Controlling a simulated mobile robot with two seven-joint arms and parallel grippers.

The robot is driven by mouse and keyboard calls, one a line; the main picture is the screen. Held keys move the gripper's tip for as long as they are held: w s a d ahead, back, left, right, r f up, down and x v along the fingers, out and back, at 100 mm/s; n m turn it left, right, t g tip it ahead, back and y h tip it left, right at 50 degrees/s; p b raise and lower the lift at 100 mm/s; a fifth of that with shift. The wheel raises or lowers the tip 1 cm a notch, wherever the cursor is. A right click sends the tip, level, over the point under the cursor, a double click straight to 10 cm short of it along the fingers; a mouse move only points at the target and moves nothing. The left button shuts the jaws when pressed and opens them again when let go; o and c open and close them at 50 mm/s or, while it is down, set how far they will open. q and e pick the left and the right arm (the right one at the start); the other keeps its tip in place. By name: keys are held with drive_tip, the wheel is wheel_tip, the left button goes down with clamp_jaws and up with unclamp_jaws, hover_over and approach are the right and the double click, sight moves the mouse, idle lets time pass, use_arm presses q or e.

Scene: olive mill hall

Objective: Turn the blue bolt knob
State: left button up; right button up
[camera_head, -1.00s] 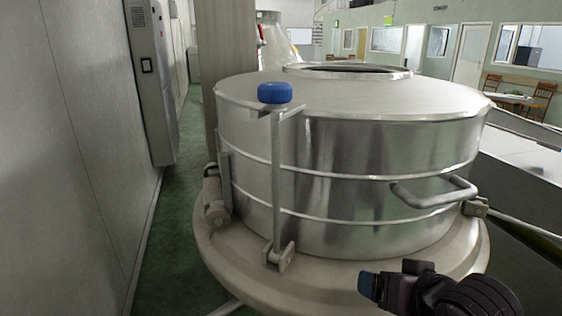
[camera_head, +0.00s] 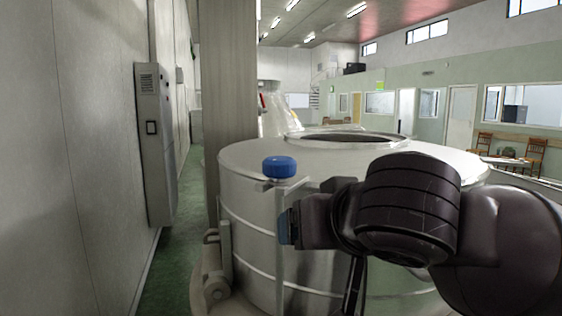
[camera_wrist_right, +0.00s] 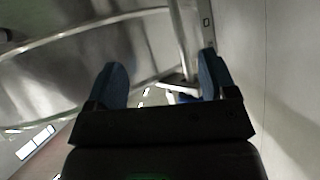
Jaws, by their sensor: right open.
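The blue bolt knob (camera_head: 279,167) is a ribbed round cap on top of an upright metal bolt at the near left rim of the steel vat (camera_head: 245,210). My right gripper (camera_head: 287,227) comes in from the right, below the knob and close to the bolt. In the right wrist view my gripper (camera_wrist_right: 165,72) has its two blue fingers spread with a gap between them. The knob shows there partly (camera_wrist_right: 183,97), between the fingers near the right one, its far side hidden. My left gripper is out of view.
A grey pillar (camera_head: 228,80) stands behind the vat. A wall cabinet (camera_head: 152,130) hangs on the left wall. The green floor aisle (camera_head: 165,260) between wall and vat is clear. My right arm hides much of the vat's front.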

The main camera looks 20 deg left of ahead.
sight(280, 159)
drive_tip(key=s+a+r+m+t+h, duration=0.1)
drive_tip(key=s+r, duration=0.1)
drive_tip(key=r, duration=0.4)
drive_tip(key=s+a+r+t+h, duration=0.1)
drive_tip(key=s+a+r+t, duration=0.15)
drive_tip(key=r, duration=0.35)
drive_tip(key=shift+g, duration=0.45)
drive_tip(key=x, duration=0.3)
drive_tip(key=p+x, duration=0.1)
drive_tip(key=x, duration=0.2)
drive_tip(key=p+x, duration=0.1)
drive_tip(key=x, duration=0.2)
drive_tip(key=shift+w+d+f, duration=0.15)
drive_tip(key=shift+w+d, duration=0.05)
drive_tip(key=shift+d, duration=0.1)
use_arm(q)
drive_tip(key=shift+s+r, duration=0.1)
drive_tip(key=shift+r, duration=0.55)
use_arm(e)
drive_tip(key=shift+w+a+f, duration=0.2)
drive_tip(key=shift+w+f, duration=0.1)
drive_tip(key=shift+w, duration=0.25)
drive_tip(key=shift+c, duration=0.2)
drive_tip(key=c, duration=0.9)
